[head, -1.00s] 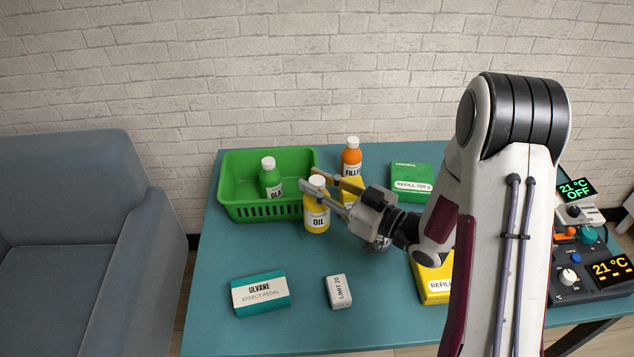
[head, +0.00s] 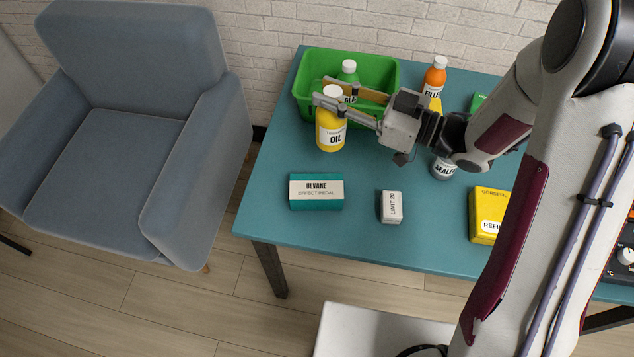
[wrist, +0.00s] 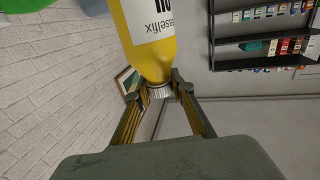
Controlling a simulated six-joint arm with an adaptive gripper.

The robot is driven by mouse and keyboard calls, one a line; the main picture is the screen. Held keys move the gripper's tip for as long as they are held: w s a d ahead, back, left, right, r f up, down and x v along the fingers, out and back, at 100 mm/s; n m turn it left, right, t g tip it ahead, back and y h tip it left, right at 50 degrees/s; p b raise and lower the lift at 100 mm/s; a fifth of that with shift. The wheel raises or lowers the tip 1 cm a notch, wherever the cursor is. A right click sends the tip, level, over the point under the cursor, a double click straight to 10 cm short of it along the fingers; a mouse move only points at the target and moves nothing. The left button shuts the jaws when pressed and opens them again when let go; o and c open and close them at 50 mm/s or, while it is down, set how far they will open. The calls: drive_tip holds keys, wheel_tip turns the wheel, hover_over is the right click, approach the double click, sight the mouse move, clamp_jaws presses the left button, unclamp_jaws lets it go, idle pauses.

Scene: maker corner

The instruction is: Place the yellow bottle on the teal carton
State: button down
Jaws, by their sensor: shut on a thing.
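The yellow bottle (head: 331,133), with a white cap and an "OIL" label, is in front of the green basket in the head view. My gripper (head: 332,90) is shut on it at the cap. In the wrist view the yellow bottle (wrist: 150,45) has its cap between the two fingertips (wrist: 160,88). The bottle appears to hang above the table, though its exact height is hard to tell. The teal carton (head: 316,204), with a white "ULVANE EFFECT PEDAL" label, lies flat on the table, nearer the front edge than the bottle. Its top is clear.
A small white box (head: 391,207) lies right of the carton. The table (head: 350,245) is clear in front.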

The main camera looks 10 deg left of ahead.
drive_tip(key=s+a+n+g, duration=0.2)
drive_tip(key=s+g, duration=0.2)
drive_tip(key=s, duration=0.1)
drive_tip(key=shift+s+r+n+y, duration=0.3)
drive_tip(key=shift+s+r+n, duration=0.05)
drive_tip(key=shift+s+n, duration=0.05)
drive_tip(key=shift+f, duration=0.1)
drive_tip(key=shift+f, duration=2.95)
